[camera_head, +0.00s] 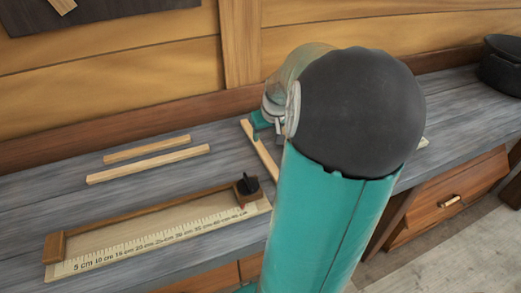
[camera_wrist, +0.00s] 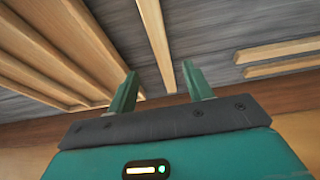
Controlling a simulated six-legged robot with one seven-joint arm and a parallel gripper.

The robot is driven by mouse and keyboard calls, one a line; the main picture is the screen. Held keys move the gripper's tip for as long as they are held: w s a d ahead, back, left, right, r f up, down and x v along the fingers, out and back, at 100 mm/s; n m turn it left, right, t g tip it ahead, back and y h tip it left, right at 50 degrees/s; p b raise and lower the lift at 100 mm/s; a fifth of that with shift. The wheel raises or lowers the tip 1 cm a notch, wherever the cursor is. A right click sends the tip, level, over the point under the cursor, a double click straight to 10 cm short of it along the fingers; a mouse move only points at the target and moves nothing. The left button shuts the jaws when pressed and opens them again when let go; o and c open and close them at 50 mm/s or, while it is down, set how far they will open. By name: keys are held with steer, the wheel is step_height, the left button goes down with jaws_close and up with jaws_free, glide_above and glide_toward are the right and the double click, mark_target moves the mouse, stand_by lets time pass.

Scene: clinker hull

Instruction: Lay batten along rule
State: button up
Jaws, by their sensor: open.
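The pale rule (camera_head: 160,238) with centimetre marks lies on the bench at front left in the head view. A brown strip runs along its back, with a wooden block (camera_head: 55,247) at the left end and a dark clamp-like piece (camera_head: 247,188) at the right. A light wooden batten (camera_head: 262,152) lies right of it, partly hidden by my arm. In the wrist view, a batten (camera_wrist: 156,42) points between the two fingers of my gripper (camera_wrist: 161,86), apart from both. The gripper is open and empty. In the head view it is mostly hidden behind my arm.
Two short wooden strips (camera_head: 148,163) lie behind the rule; they also show at right in the wrist view (camera_wrist: 280,48). Several wooden slats (camera_wrist: 60,50) fill the wrist view's left side. A black pot (camera_head: 503,65) stands far right. A plank wall (camera_head: 110,75) closes the back.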

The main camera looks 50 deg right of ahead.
mark_target(261, 148)
steer(key=x, duration=0.9)
steer(key=shift+a+f, duration=0.1)
steer(key=shift+f, duration=0.05)
jaws_close()
